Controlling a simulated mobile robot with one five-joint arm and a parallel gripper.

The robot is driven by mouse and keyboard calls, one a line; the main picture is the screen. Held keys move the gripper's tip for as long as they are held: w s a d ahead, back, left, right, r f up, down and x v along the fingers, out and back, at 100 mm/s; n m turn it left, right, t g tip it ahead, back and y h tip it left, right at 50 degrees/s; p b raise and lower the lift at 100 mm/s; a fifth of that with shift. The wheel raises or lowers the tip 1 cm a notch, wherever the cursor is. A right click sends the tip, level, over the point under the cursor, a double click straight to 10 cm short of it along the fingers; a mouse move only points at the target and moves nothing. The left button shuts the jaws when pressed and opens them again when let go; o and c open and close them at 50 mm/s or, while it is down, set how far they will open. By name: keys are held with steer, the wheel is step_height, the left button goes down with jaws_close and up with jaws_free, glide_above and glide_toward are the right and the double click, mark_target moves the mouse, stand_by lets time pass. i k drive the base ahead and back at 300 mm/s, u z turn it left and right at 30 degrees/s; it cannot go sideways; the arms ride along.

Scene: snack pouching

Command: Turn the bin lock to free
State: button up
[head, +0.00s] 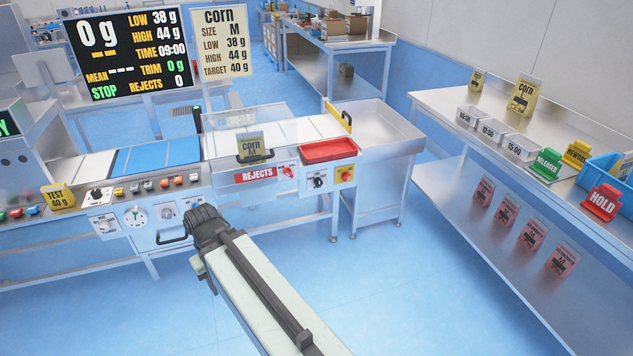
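The rejects bin (230,181) is a clear-fronted box under the conveyor line, with a red REJECTS label (256,175) on its front. A red knob (287,171) sits just right of that label and looks like the bin lock; its marking is too small to read.
The display (125,55) reads 0 g and STOP. A steel side table (500,160) stands at right; floor between is clear.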

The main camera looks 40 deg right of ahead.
mark_target(287, 171)
steer(key=z, duration=5.65)
steer(key=k, duration=0.9)
steer(key=u, duration=5.7)
